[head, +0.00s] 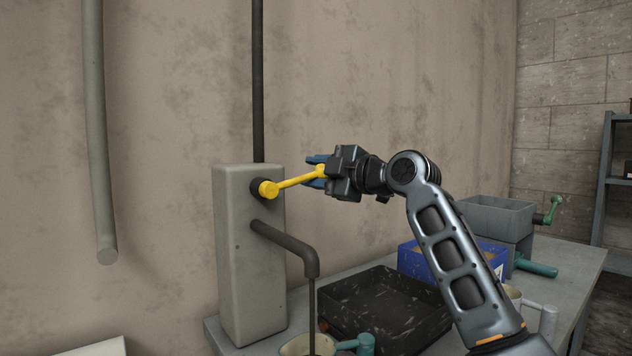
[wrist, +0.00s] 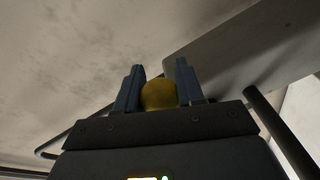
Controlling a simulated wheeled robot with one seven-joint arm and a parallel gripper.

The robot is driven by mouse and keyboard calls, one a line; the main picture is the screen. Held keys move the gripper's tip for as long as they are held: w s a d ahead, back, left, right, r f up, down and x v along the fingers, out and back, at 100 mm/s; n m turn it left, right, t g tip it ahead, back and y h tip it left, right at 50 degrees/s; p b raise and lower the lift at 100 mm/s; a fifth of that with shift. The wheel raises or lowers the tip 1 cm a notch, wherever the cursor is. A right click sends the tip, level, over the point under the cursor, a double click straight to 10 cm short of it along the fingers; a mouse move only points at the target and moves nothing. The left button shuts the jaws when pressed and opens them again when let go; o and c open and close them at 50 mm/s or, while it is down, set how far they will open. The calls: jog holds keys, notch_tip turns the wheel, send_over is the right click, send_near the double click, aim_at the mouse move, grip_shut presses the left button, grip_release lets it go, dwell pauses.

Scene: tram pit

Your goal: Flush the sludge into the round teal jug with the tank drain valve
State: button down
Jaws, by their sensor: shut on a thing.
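The tank drain valve is a grey box (head: 240,260) against the wall with a yellow lever (head: 292,183) and a dark bent spout (head: 290,245). My gripper (head: 318,170) is shut on the lever's outer end; the wrist view shows the yellow knob (wrist: 158,95) between the blue fingers. The lever points right and slightly up. A thin dark stream (head: 312,310) falls from the spout into a round vessel with a pale rim (head: 292,347) and a teal handle (head: 362,344). The vessel is cut off by the bottom edge, and its level is hard to tell.
A black speckled tray (head: 385,305) lies on the bench right of the valve. Behind my arm are a blue bin (head: 410,262), a pale mug (head: 541,318) and a grey box with a green crank (head: 495,218). A pipe (head: 98,150) hangs at left.

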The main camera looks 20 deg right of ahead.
jog(key=c, duration=0.7)
grip_release()
jog(key=b+v, duration=0.1)
jog(key=v, duration=0.6)
jog(key=shift+s, duration=0.35)
jog(key=shift+d, duration=0.15)
